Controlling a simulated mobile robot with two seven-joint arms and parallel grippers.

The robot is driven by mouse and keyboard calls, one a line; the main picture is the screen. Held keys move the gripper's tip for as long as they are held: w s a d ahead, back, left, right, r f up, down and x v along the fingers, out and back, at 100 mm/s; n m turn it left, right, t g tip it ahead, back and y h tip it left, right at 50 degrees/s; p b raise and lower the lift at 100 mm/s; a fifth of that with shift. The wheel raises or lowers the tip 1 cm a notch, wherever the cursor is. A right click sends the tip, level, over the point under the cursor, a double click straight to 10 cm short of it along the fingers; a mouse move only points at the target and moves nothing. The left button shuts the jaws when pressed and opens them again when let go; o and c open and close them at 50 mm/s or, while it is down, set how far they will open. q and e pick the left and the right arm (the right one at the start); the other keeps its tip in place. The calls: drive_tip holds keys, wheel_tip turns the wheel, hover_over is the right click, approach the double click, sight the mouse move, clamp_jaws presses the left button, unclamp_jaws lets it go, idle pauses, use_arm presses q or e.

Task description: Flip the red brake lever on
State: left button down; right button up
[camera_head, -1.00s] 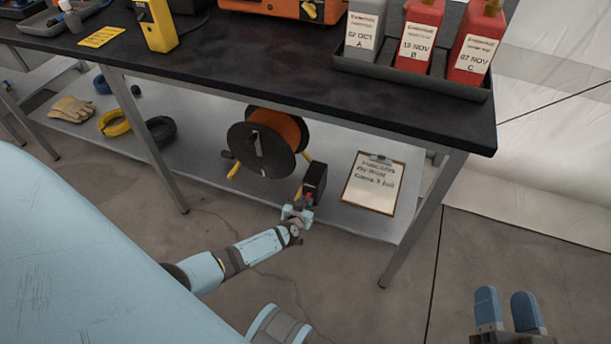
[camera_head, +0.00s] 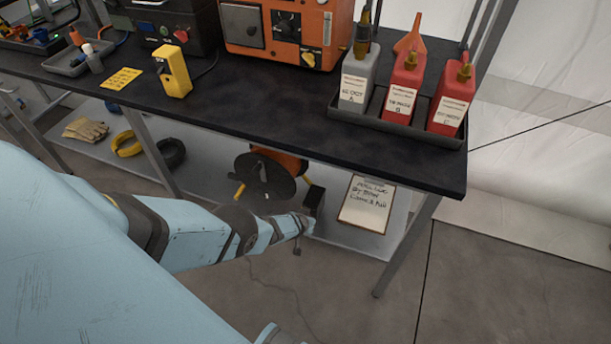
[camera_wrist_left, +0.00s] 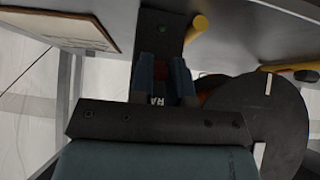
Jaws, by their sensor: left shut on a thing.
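The cable reel (camera_head: 268,178), with a dark disc, orange drum and yellow legs, stands on the lower shelf. A black box (camera_head: 313,200) sits at its right. My left gripper (camera_head: 305,224) is at this box, low at the shelf's front edge. In the left wrist view, its two fingers (camera_wrist_left: 163,82) are close together at the dark box, with the white letters "RA" between them. The reel's disc (camera_wrist_left: 268,120) fills the right of that view. My right gripper is out of view.
A clipboard (camera_head: 367,205) lies on the shelf right of the box. Gloves (camera_head: 86,129) and cable coils (camera_head: 127,144) lie at the left. The black tabletop (camera_head: 240,115) overhangs the shelf and holds bottles (camera_head: 403,85) and an orange device (camera_head: 290,30). A table leg (camera_head: 408,245) stands at the right.

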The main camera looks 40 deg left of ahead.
use_arm(q)
drive_tip(key=shift+w+a+r, duration=0.15)
drive_tip(key=shift+w+a, duration=0.05)
idle(0.3)
drive_tip(key=c, duration=1.2)
unclamp_jaws()
drive_tip(key=shift+o, duration=0.6)
drive_tip(key=shift+s+d, duration=0.1)
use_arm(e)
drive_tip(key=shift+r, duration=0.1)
use_arm(q)
drive_tip(key=shift+s+r+p, duration=0.15)
drive_tip(key=shift+r+p, duration=0.1)
drive_tip(key=shift+p, duration=0.2)
drive_tip(key=p+v, duration=1.3)
drive_tip(key=p, duration=0.2)
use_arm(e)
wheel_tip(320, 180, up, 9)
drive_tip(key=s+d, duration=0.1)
